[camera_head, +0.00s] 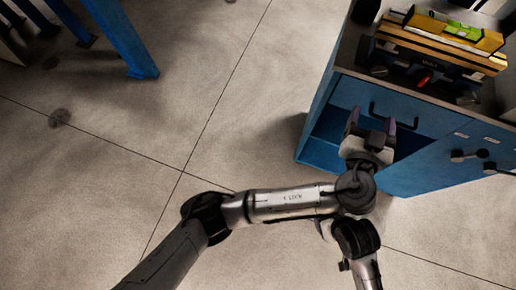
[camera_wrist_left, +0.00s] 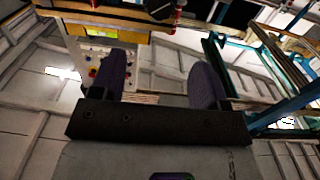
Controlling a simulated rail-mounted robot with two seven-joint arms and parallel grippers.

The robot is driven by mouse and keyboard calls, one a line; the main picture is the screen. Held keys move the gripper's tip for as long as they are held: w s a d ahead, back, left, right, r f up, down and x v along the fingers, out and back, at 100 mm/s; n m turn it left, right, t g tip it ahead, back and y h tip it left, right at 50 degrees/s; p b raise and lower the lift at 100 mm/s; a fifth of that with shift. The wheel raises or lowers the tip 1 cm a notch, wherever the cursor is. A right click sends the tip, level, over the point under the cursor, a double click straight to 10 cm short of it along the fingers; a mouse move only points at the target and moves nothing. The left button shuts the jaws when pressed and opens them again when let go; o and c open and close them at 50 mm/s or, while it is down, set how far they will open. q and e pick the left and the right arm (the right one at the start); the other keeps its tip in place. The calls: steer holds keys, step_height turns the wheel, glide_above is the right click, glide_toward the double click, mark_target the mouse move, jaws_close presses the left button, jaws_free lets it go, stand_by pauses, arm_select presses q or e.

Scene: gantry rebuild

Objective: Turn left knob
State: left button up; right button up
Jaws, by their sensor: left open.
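A vise-like fixture with wooden jaws (camera_head: 440,47) stands on the blue cabinet at the upper right in the head view. I cannot be sure which one the task calls the left knob. My left gripper (camera_head: 371,122) is open and empty, in front of the cabinet and below the fixture in the picture, apart from both knobs. Its two fingers (camera_wrist_left: 160,78) stand apart in the wrist view, with nothing between them. My right gripper is out of view.
The blue cabinet (camera_head: 345,95) has a black drawer handle (camera_head: 393,117) close to my left gripper. Dark fittings (camera_head: 470,155) stick out of its front at the right. A blue frame leg (camera_head: 125,40) stands at the upper left. The floor (camera_head: 130,130) between is clear.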

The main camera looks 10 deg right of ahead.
arm_select(q)
steer(key=a+f+n+g+y+p, duration=0.2)
steer(key=a+f, duration=0.3)
steer(key=a, duration=0.8)
steer(key=s+a+f+n+g+y+p, duration=0.1)
steer(key=a+f+g+y+p, duration=0.3)
steer(key=a, duration=0.9)
steer(key=shift+a+f+n+g, duration=0.4)
steer(key=shift+f+n+g, duration=0.35)
steer(key=shift+f, duration=0.45)
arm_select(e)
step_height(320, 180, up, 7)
arm_select(q)
steer(key=shift+s, duration=0.1)
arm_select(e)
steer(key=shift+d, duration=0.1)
